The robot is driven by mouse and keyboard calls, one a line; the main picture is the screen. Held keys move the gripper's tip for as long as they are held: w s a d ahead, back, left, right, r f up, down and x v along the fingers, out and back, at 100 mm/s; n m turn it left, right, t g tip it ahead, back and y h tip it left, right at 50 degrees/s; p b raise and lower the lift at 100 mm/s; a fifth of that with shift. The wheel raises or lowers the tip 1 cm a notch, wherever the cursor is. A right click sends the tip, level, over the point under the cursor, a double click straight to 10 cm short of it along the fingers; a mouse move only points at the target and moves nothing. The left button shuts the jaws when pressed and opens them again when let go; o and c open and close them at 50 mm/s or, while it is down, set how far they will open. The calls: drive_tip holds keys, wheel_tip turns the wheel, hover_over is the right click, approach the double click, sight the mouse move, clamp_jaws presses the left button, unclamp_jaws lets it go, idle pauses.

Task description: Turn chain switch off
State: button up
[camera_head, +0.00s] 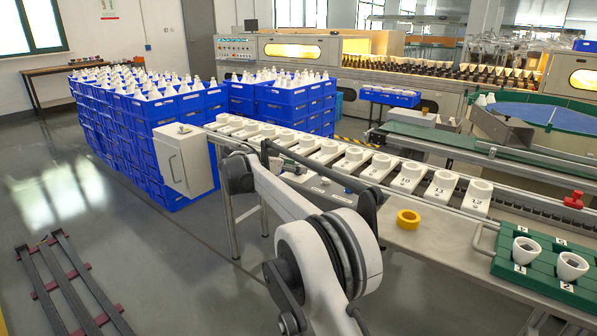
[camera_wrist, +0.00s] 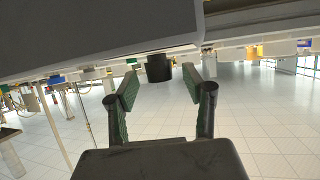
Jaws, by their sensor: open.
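My gripper (camera_wrist: 162,80) is open in the wrist view, its two dark fingers with green inner pads spread apart. A short black cylinder (camera_wrist: 158,68) shows between and beyond the fingertips, below the edge of a grey-white surface. It looks like a knob, but I cannot tell whether it is the chain switch. No finger visibly touches it. In the head view, a panel (camera_head: 322,188) with small buttons, one of them blue, is on the near side of the conveyor, partly behind my arm. The fingers cannot be made out in the head view.
A white cabinet (camera_head: 185,162) stands at the conveyor's left end. White numbered holders (camera_head: 408,178) line the conveyor. A yellow ring (camera_head: 408,219) and a green tray (camera_head: 508,269) are at the right. Blue crates (camera_head: 185,104) stack behind. A large grey surface (camera_wrist: 90,25) fills the wrist view's top.

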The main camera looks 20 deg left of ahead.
drive_tip(key=shift+x, duration=0.8)
drive_tip(key=shift+c, duration=0.3)
clamp_jaws()
drive_tip(key=shift+s+n+y, duration=0.1)
drive_tip(key=shift+n+y, duration=0.2)
drive_tip(key=shift+y, duration=0.1)
drive_tip(key=n+t+y, duration=0.1)
drive_tip(key=n+y, duration=0.2)
drive_tip(key=shift+d+r+t+p, duration=0.1)
drive_tip(key=shift+d+t+p, duration=0.05)
drive_tip(key=shift+t+p, duration=0.2)
drive_tip(key=n+y+p, duration=0.1)
drive_tip(key=n+y, duration=0.2)
drive_tip(key=y, duration=0.1)
drive_tip(key=shift+n+y, duration=0.3)
drive_tip(key=shift+n, duration=0.1)
drive_tip(key=shift+n+g+y+p, duration=0.35)
drive_tip(key=shift+n+g+y, duration=0.25)
drive_tip(key=shift+n+y, duration=0.75)
drive_tip(key=shift+n+g+y+p, duration=0.35)
drive_tip(key=shift+n+g+y, duration=0.2)
drive_tip(key=shift+n+y, duration=0.8)
drive_tip(key=shift+n+g+y, duration=0.5)
drive_tip(key=shift+n+y, duration=0.2)
drive_tip(key=shift+y, duration=0.2)
